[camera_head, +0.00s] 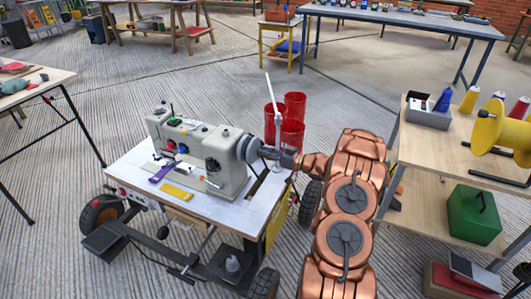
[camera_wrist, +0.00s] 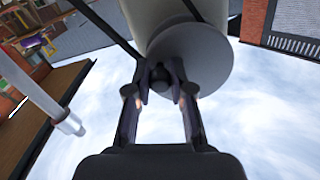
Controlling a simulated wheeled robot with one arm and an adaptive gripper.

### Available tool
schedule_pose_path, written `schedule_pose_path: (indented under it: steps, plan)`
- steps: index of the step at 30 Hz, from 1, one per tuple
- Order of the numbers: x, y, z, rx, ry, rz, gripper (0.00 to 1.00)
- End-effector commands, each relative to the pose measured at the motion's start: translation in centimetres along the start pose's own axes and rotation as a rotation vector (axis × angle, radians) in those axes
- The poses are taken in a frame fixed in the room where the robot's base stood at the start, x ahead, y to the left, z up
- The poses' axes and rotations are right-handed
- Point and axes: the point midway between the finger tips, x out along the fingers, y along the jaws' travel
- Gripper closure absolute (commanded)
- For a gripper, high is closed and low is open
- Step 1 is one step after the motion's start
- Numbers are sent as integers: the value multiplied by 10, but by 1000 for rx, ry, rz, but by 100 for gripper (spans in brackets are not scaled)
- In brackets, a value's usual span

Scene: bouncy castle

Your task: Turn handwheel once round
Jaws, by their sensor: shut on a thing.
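A pale sewing machine (camera_head: 205,150) stands on a small wheeled table (camera_head: 255,212). Its round grey handwheel (camera_head: 249,150) is at the machine's right end. In the wrist view the handwheel (camera_wrist: 213,62) is a grey disc in front of the pale machine body. My gripper (camera_head: 268,152) reaches the handwheel from the right. In the wrist view my gripper (camera_wrist: 161,84) has its two dark fingers closed around a small dark knob (camera_wrist: 160,76) at the disc's lower left. The fingers hide part of the knob.
A white rod (camera_head: 267,95) stands up near the handwheel, with red bins (camera_head: 294,104) behind it. A shelf unit (camera_head: 425,148) with spools and a green box (camera_head: 474,214) stands right of my arm. Purple and yellow strips (camera_head: 176,192) lie before the machine.

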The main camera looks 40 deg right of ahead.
Motion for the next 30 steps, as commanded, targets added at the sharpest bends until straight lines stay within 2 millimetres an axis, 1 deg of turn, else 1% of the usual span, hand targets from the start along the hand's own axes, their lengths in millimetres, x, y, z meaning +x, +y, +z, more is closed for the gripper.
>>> schedule_pose_path:
  steps: [5,11,17,30]
  plan:
    - [0,0,0,-22,0,0,100]
    - [0,1,-3,-106,0,0,100]
    - [0,2,-7,-262,0,-1,100]
    - [0,0,-18,-681,0,-1,100]
